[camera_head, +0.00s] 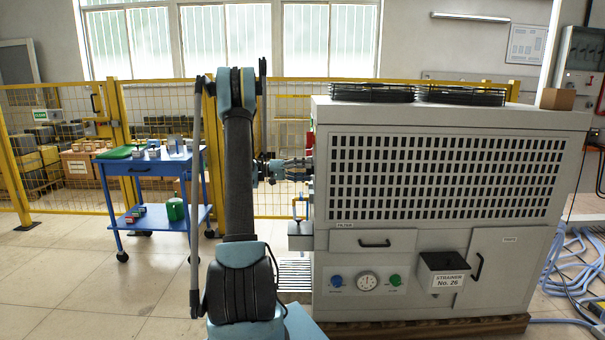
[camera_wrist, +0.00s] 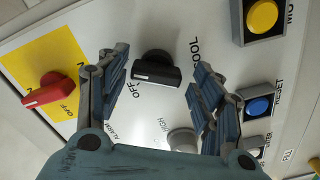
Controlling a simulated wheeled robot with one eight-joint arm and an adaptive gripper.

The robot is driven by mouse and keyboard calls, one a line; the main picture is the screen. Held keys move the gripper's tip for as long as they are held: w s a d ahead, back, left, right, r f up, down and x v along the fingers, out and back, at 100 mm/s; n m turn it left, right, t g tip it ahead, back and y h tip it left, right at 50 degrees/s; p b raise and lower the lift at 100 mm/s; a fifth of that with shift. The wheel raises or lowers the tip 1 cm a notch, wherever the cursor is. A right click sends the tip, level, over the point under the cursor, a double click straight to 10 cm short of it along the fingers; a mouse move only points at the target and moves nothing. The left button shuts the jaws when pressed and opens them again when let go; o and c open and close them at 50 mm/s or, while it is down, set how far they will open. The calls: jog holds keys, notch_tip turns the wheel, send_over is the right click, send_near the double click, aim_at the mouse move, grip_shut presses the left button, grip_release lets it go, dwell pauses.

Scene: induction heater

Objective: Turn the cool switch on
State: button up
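The cool switch (camera_wrist: 155,70) is a black rotary knob on a pale panel in the wrist view. The words OFF and COOL are printed beside it. Its white-edged bar lies nearly level in the picture, tilted slightly down to the right. My gripper (camera_wrist: 159,62) is open, with one finger to the left of the knob and one to the right. Gaps show on both sides, so the fingers seem not to touch it. In the head view my gripper (camera_head: 297,168) is at the left side of the big grey machine (camera_head: 410,240); the switch panel is hidden there.
A red switch (camera_wrist: 48,96) on a yellow plate is left of my fingers. A yellow button (camera_wrist: 262,15), a blue button (camera_wrist: 258,106) and a pale round knob (camera_wrist: 182,139) are close by. A blue cart (camera_head: 150,168) stands left of my arm, with open floor before it.

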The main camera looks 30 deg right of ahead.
jog(key=shift+a+r, duration=0.1)
jog(key=v, duration=1.2)
dwell(0.4)
jog(key=s+a+r+n+t+y, duration=0.3)
jog(key=s+a+n+t+y, duration=0.35)
jog(key=s+a, duration=0.8)
jog(key=s+a+f+n+t+y, duration=0.2)
jog(key=s+a+f+n+y, duration=0.1)
jog(key=s+a+f, duration=0.4)
jog(key=s+a+f+n+t+y, duration=0.3)
jog(key=s+a+f+y, duration=0.3)
jog(key=s+a, duration=0.8)
jog(key=shift+s+f, duration=0.6)
jog(key=shift+s, duration=0.35)
jog(key=shift+a, duration=0.1)
